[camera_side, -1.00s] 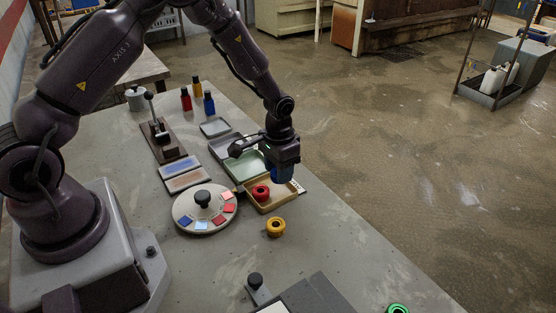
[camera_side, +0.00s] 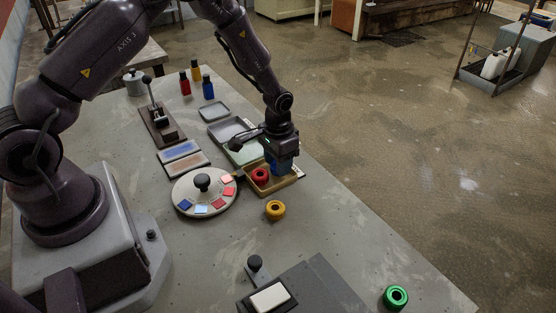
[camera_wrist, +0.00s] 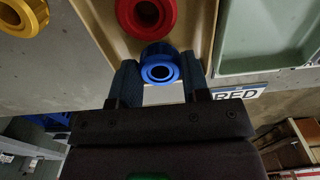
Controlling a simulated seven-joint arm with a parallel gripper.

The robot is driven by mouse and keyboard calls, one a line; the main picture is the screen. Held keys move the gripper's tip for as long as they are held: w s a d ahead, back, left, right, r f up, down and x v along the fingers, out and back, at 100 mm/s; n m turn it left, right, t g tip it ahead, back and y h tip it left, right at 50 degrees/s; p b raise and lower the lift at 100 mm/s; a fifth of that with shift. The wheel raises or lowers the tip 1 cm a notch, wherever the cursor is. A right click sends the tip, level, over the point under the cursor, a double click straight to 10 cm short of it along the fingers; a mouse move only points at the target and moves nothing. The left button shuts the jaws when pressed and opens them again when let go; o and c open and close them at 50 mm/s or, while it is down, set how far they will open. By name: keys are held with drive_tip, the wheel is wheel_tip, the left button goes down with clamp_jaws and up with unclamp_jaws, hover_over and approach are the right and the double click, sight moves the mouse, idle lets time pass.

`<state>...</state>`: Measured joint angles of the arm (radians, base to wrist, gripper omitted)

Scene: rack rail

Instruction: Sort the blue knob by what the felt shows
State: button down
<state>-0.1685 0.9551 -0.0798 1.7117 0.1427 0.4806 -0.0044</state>
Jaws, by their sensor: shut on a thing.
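The blue knob (camera_wrist: 160,53) is between the two fingers of my gripper (camera_wrist: 159,82), which is shut on it. In the side view my gripper (camera_side: 282,168) is low over the right part of a tan tray (camera_side: 268,191). The red knob (camera_side: 260,175) sits in this tray, beside the blue one. Two felt-like pads (camera_side: 184,157) lie on the table, one with blue marks and one with brownish marks. I cannot tell whether the blue knob touches the tray floor.
A dial with coloured patches (camera_side: 204,190) stands to the left. A yellow knob (camera_side: 275,209) and a green ring (camera_side: 396,297) lie nearer on the table. Small bottles (camera_side: 196,78) stand behind.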

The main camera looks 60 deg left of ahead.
drive_tip(key=shift+f, duration=0.2)
drive_tip(key=c, duration=0.5)
unclamp_jaws()
drive_tip(key=shift+r, duration=4.05)
drive_tip(key=s, duration=0.1)
drive_tip(key=s+g, duration=0.1)
drive_tip(key=s, duration=0.1)
drive_tip(key=shift+s+d+r, duration=0.15)
drive_tip(key=shift+s+r, duration=0.05)
drive_tip(key=s+d+r+t, duration=0.1)
drive_tip(key=s+r+t, duration=0.1)
drive_tip(key=s+r, duration=0.4)
drive_tip(key=s+d+r+t, duration=0.1)
drive_tip(key=s+r+t, duration=0.1)
drive_tip(key=s+r, duration=0.4)
drive_tip(key=s+d+r+t, duration=0.2)
drive_tip(key=s+r, duration=0.5)
drive_tip(key=r, duration=0.6)
drive_tip(key=shift+d+r+t, duration=0.1)
drive_tip(key=shift+r+t, duration=0.05)
drive_tip(key=shift+t, duration=0.15)
